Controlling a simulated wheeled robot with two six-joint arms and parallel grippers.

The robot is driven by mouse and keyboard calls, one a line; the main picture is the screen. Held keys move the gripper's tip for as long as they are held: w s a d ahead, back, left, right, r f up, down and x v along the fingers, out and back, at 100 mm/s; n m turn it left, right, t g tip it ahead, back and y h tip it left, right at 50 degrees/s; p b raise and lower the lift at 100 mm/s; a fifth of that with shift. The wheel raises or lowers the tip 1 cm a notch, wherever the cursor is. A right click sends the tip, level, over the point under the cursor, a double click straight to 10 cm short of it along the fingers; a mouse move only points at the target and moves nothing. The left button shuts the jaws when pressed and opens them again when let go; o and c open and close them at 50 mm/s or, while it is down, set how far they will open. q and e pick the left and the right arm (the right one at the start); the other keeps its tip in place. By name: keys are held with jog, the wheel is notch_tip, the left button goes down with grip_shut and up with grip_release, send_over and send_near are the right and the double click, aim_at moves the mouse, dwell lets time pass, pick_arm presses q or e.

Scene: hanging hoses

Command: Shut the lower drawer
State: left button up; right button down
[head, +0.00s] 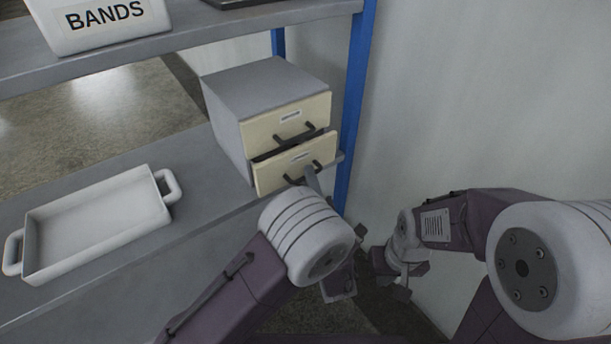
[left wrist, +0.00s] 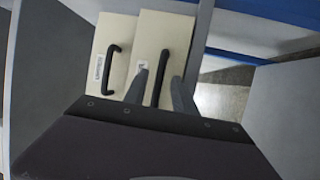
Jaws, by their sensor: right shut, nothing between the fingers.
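A grey cabinet (head: 262,88) with two cream drawers stands on the shelf. Its upper drawer (head: 287,122) looks closed. The lower drawer (head: 293,166) sticks out a little, with a dark gap above its front. My left gripper (head: 312,181) is at the lower drawer's front, mostly hidden behind my wrist. In the left wrist view its two fingers (left wrist: 161,84) are apart, one on each side of the lower drawer's dark handle (left wrist: 163,62). I cannot tell whether they touch it. My right gripper (head: 402,292) is low at the right, shut and empty.
A white tray (head: 95,220) with two handles lies on the shelf left of the cabinet. A white bin (head: 100,22) labelled BANDS stands on the upper shelf. A blue post (head: 356,100) rises just right of the cabinet, before a pale wall.

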pick_arm(q)
jog(key=shift+r, duration=0.1)
grip_shut()
dwell(1.0)
dwell(0.3)
